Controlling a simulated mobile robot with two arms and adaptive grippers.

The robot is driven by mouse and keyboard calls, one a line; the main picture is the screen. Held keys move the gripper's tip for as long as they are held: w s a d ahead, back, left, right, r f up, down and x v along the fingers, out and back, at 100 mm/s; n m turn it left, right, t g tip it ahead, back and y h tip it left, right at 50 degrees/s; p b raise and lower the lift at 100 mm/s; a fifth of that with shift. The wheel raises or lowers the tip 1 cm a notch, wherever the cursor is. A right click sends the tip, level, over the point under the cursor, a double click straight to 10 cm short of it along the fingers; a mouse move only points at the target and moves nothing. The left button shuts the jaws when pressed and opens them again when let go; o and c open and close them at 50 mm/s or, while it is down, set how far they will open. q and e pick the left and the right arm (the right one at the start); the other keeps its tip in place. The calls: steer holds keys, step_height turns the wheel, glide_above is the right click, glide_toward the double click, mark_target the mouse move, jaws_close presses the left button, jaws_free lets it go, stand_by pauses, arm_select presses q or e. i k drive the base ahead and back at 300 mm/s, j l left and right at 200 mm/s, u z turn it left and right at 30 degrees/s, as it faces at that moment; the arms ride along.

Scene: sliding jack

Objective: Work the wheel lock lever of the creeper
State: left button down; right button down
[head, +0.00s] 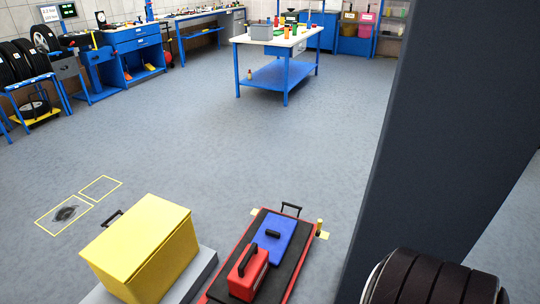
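The creeper (285,293) is a low, long board with a red frame and a dark top, at the bottom middle of the head view. A dark loop handle (291,208) stands at its far end. A small upright yellow piece (320,226) shows by its far right corner; I cannot tell surely whether it is the wheel lock lever. A blue case (284,231) and a red toolbox (246,276) with a dark handle rest on the creeper. Its near end is cut off by the picture edge. Neither of my grippers is in view.
A yellow box (140,245) stands on a grey platform (202,268) left of the creeper. A tall dark surface (455,130) fills the right side, with a dark ribbed round object (430,278) before it. The floor beyond the creeper is clear up to a blue-legged table (275,75).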

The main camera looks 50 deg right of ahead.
mark_target(319, 224)
steer(key=z, duration=1.1)
